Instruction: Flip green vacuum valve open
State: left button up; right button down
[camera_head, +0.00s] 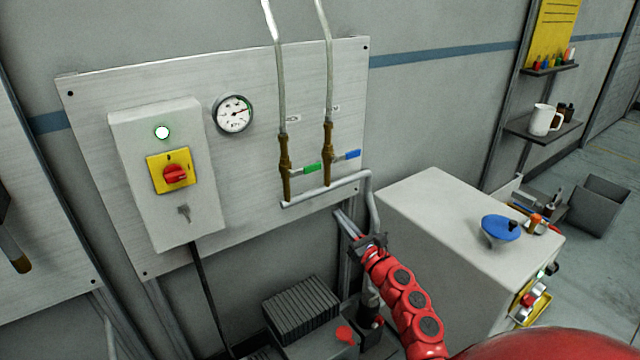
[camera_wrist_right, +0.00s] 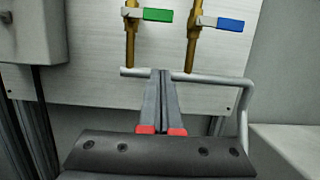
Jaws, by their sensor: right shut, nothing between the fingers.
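The green valve handle (camera_head: 312,168) sticks out sideways to the right from the left brass valve (camera_head: 285,168) on the metal panel. In the right wrist view the green handle (camera_wrist_right: 158,15) shows near the top, also lying across its pipe. The blue valve handle (camera_head: 347,155) sits to its right, likewise sideways; it also shows in the right wrist view (camera_wrist_right: 230,24). My right gripper (camera_head: 370,243) is below the valves and the grey manifold pipe, apart from both handles. Its fingers (camera_wrist_right: 163,75) are shut and empty. My left gripper is not in view.
A grey switch box (camera_head: 140,215) with a red knob (camera_head: 175,174) and a pressure gauge (camera_head: 233,114) are on the panel's left. A white cabinet (camera_head: 430,215) with a blue dish-shaped item (camera_head: 500,228) stands right of my arm. A finned black unit (camera_head: 300,305) sits below.

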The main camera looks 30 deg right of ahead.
aim_at(312, 168)
jog(key=shift+w+a+r, duration=0.1)
jog(key=shift+w, duration=0.05)
jog(key=w+r+p, duration=0.4)
jog(key=w+r, duration=0.2)
jog(key=w, duration=0.3)
jog(key=shift+w+p, duration=0.25)
jog(key=shift+p, duration=0.1)
jog(key=shift+a+r, duration=0.1)
